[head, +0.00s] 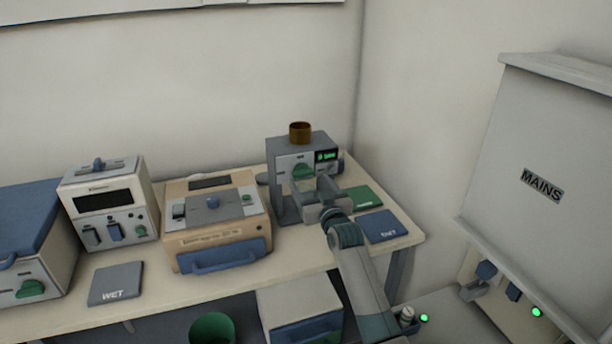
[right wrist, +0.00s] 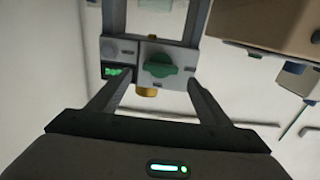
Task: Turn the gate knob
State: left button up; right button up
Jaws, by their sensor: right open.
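The grey dispenser (head: 318,142) stands at the back right of the bench, with a brown cup-like hopper on top. On its front panel are a green knob (head: 302,171) and a small lit green display (head: 326,155). The knob (right wrist: 158,65) also shows in the right wrist view, between my fingers, with the panel appearing upside down. My right gripper (head: 316,188) is open in front of the panel and partly covers its lower part. In the right wrist view its fingertips (right wrist: 158,74) lie on either side of the knob; contact cannot be told. My left gripper is out of view.
A beige box with a blue handle (head: 228,254) and a white meter unit (head: 107,205) stand to the left. A grey WET mat (head: 116,283), a green mat (head: 364,197) and a blue mat (head: 382,226) lie on the bench. A MAINS cabinet (head: 540,150) hangs at right.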

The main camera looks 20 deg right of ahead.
aim_at(304, 174)
jog(key=shift+w, duration=1.15)
jog(key=shift+w+a, duration=0.1)
jog(key=shift+w, duration=0.85)
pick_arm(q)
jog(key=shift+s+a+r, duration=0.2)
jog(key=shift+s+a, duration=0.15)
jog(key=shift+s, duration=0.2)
pick_arm(e)
jog(key=c, duration=1)
